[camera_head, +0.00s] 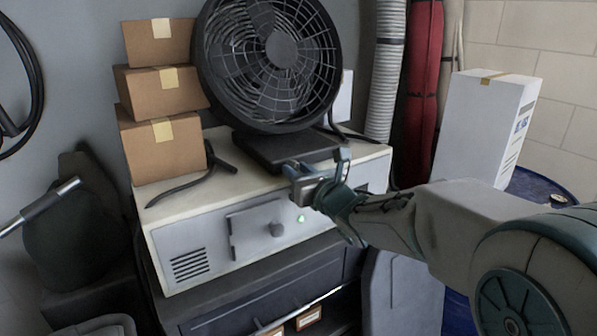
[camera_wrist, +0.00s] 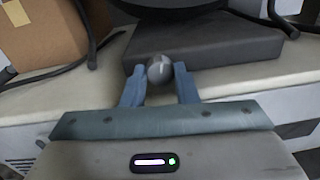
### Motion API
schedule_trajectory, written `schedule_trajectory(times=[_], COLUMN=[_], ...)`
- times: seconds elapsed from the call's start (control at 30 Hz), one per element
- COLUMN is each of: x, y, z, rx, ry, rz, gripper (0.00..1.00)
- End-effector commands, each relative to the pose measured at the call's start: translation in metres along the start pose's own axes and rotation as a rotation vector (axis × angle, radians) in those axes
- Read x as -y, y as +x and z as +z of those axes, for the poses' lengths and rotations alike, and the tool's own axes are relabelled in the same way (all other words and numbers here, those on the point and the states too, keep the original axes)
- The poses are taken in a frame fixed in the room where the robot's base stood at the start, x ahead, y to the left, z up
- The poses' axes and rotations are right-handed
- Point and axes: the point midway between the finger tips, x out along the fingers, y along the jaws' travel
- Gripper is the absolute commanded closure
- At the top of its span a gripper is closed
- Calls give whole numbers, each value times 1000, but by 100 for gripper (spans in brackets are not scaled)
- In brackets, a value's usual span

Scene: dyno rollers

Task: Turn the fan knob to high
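The black fan (camera_head: 268,62) stands on the cream cabinet top, with its dark flat base (camera_head: 283,148) under the round grille. In the wrist view the fan base (camera_wrist: 205,48) fills the upper middle. The fan knob (camera_wrist: 159,70) is a small round grey knob at the base's near side. My gripper (camera_head: 322,176) is at the front right of the base. The knob's setting marks cannot be made out.
Stacked cardboard boxes (camera_head: 162,147) stand left of the fan. A white box (camera_head: 478,125) stands at the right, behind my arm. Black cables lie near the fan base.

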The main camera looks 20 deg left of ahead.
Motion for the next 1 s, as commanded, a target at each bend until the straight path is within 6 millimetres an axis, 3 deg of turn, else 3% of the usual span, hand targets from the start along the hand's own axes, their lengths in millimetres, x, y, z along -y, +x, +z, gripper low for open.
schedule_trajectory(times=[0.73,0.77,0.8,0.83,1.0], x=[1,0,0,0,0], y=[0,0,0,0,0], z=[0,0,0,0,0], rx=[-6,-6,-6,-6,-6], ry=[133,133,133,133,133], rz=[-2,-2,-2,-2,-1], gripper=[96,67,56,51,51])
